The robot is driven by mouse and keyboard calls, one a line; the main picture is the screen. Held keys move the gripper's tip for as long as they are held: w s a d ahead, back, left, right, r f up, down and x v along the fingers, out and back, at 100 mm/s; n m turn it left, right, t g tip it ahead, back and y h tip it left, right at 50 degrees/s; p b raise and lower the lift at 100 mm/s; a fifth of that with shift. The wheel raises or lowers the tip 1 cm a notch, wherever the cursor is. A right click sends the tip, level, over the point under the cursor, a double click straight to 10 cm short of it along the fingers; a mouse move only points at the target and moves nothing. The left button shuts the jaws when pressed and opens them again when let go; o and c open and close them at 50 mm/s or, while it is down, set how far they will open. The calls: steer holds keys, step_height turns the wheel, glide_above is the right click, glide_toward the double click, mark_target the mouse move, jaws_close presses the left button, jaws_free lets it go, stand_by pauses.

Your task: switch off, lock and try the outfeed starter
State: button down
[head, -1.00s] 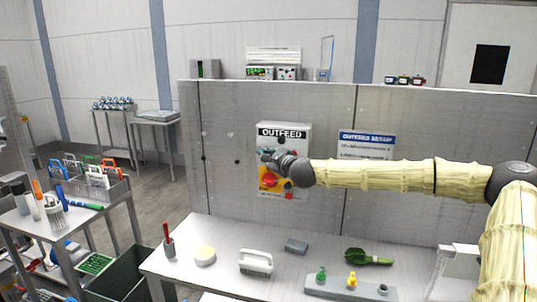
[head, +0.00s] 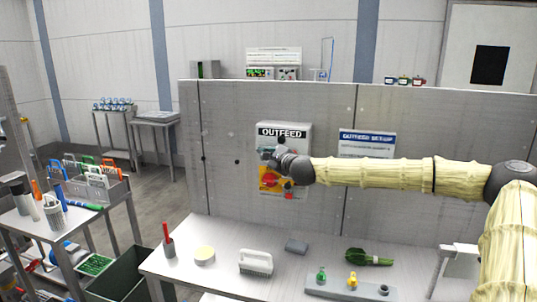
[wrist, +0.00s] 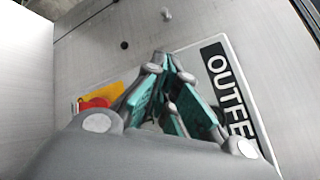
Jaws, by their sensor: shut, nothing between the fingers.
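The outfeed starter (head: 297,131) is a pale box labelled OUTFEED on the grey panel. Its yellow and red switch (head: 268,181) shows at the lower left of its face, partly behind my gripper. In the wrist view the OUTFEED label (wrist: 228,90) lies on the right and the red knob on its yellow plate (wrist: 95,103) on the left. My gripper (head: 272,156) is shut and empty, in front of the box's left side between label and switch. In the wrist view its teal-padded fingers (wrist: 168,62) come together. Whether they touch the box I cannot tell. The lower right of the face is partly hidden.
The bench (head: 215,232) below holds a brush (head: 256,262), a grey block (head: 297,246) and greens (head: 368,258). A rack of coloured padlock-like items (head: 92,180) stands at left.

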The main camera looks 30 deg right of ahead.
steer(key=shift+w+d, duration=0.25)
steer(key=shift+d, duration=0.05)
stand_by(0.8)
steer(key=shift+a, duration=0.1)
steer(key=shift+s+a+b, duration=0.3)
steer(key=shift+s+a, duration=0.25)
steer(key=shift+a, duration=0.05)
steer(key=shift+s+a, duration=1.65)
steer(key=shift+a, duration=0.25)
